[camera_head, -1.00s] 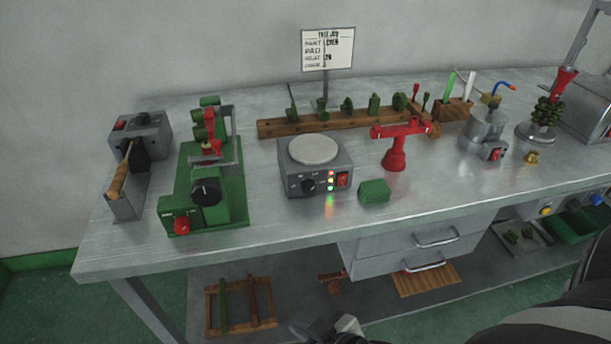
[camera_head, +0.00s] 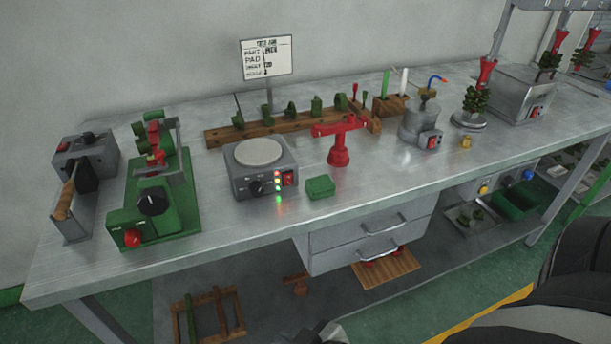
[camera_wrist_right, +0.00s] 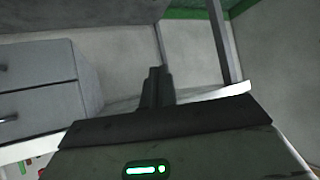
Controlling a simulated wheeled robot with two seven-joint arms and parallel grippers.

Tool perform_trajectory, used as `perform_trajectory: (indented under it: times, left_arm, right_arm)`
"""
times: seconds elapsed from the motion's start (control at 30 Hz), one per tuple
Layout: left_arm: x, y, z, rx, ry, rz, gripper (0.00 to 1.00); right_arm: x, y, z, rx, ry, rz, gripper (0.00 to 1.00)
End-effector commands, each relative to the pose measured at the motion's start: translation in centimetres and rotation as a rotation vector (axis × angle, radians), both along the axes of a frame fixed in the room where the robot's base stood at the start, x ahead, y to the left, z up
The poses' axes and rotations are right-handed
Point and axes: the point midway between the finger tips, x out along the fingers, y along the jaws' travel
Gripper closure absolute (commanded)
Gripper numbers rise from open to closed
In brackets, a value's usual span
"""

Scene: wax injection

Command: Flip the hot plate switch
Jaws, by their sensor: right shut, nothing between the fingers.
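The hot plate (camera_head: 240,184) is a grey box with a round pale top, standing on the metal workbench left of centre in the head view. Its red switch (camera_head: 289,178) is on the right of its front face, beside several lit indicator lights and a black knob (camera_head: 256,188). I cannot tell the switch's position. My right gripper (camera_wrist_right: 157,76) is shut and empty in the right wrist view, pointing toward the space under the bench. It is well away from the hot plate, which that view does not show. My left gripper is not identifiable.
A green block (camera_head: 320,188) and a red stand (camera_head: 339,152) are right of the hot plate. A green machine (camera_head: 160,205) is to its left. A wooden rack (camera_head: 228,135) is behind. Drawers (camera_head: 355,255) hang below the bench. The bench surface in front is clear.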

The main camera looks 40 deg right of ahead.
Motion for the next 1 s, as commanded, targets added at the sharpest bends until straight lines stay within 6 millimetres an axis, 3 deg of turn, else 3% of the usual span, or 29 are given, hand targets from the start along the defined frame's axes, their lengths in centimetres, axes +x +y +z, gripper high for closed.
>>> perform_trajectory:
  times: [0.3,0.43,0.57,0.7,0.8,0.9,1.0]
  left_arm:
    - [0.5,0.0,0.4,-0.001,-0.013,0.0,1.0]
    - [0.3,0.0,0.3,-0.001,-0.009,0.001,1.0]
    - [0.1,0.0,0.3,-0.001,-0.003,0.0,1.0]
    - [-0.1,0.0,0.4,0.0,0.001,0.0,1.0]
    - [-0.2,0.0,0.4,0.001,0.003,0.001,1.0]
    - [-0.2,0.1,0.5,0.002,0.004,0.001,1.0]
    - [-0.2,0.1,0.5,0.003,0.006,0.001,1.0]
  right_arm:
    - [-0.5,-0.2,-0.3,-0.003,0.009,-0.004,1.0]
    - [1.2,-1.7,1.0,-0.01,-0.061,-0.059,1.0]
    - [5.0,-5.2,4.9,-0.01,-0.255,-0.171,1.0]
    - [9.3,-9.0,12.3,0.033,-0.569,-0.217,1.0]
    - [10.9,-9.9,16.1,0.075,-0.701,-0.143,1.0]
    - [11.8,-10.2,17.5,0.11,-0.703,-0.044,1.0]
    - [12.3,-10.9,16.9,0.133,-0.608,0.012,1.0]
